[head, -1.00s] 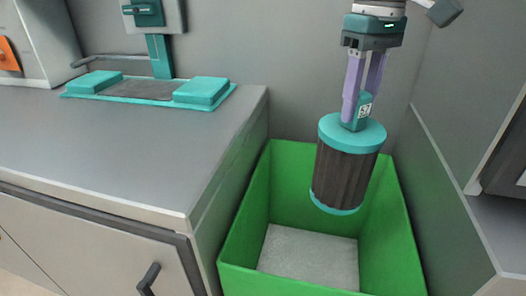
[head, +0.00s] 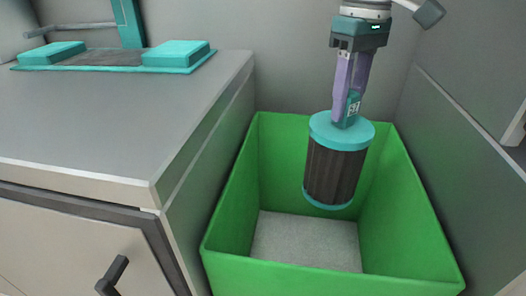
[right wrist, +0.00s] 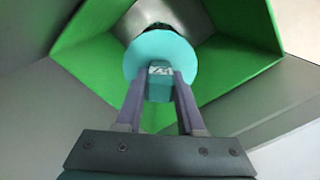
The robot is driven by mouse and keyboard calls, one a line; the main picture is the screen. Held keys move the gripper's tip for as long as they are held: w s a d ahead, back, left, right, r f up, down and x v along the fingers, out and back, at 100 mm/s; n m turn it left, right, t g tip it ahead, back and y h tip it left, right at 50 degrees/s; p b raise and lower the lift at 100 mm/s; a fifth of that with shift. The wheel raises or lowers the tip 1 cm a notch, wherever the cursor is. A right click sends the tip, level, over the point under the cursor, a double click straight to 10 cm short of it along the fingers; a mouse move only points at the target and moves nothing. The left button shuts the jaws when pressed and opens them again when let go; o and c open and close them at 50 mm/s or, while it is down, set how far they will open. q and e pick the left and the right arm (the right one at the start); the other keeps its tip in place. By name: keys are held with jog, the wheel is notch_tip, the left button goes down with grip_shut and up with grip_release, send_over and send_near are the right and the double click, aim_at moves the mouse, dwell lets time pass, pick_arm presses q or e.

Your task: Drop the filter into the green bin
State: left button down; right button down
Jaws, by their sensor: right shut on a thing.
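The filter (head: 335,172) is a dark pleated cylinder with teal end caps. My right gripper (head: 349,112) is shut on the small teal block on its top cap and holds it upright, over the green bin. The right wrist view shows the filter's teal cap (right wrist: 150,52) beyond the two purple fingers of my right gripper (right wrist: 159,85). The green bin (head: 330,279) is open at the top, and its grey floor shows below the filter. It also shows in the right wrist view (right wrist: 240,68). My left gripper is not in view.
A grey counter (head: 120,110) with a door and dark handle (head: 112,276) stands left of the bin. A teal-padded fixture (head: 110,58) sits on it. A grey panel (head: 465,150) borders the bin on the right, and a wall stands behind.

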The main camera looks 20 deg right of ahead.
jog(key=shift+f, duration=0.15)
jog(key=c, duration=0.7)
grip_release()
jog(key=shift+w, duration=0.1)
jog(key=shift+o, duration=1.3)
notch_tip(320, 180, up, 9)
jog(key=p, duration=0.3)
jog(key=shift+r+p, duration=0.3)
jog(key=shift+r, duration=0.2)
